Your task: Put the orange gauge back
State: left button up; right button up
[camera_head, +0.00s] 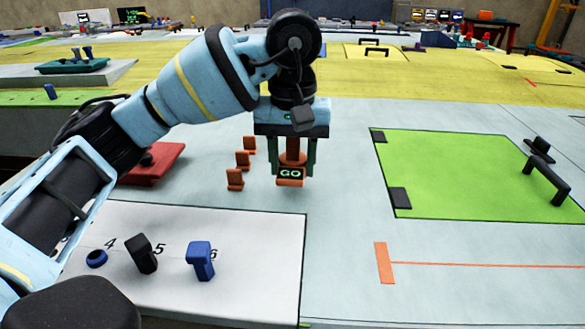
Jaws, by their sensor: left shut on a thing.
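The orange gauge (290,181) bears a dark plate reading "GO" in green letters. My left gripper (291,165) is shut on the gauge, with a green finger on each side of its orange upper part. The gauge hangs upright over the grey wing surface; I cannot tell whether its lower end touches that surface. My right gripper does not show.
Several small orange blocks (235,179) stand in a row left of the gauge. A white numbered board (190,225) at the front left holds blue and black pieces. A green panel (450,170) with a black handle (547,180) lies right. Grey surface between is clear.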

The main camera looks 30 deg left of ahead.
pick_arm(q)
jog(key=shift+a+f, duration=0.1)
jog(key=shift+f, duration=0.8)
jog(key=shift+f, duration=0.15)
jog(key=o, duration=1.4)
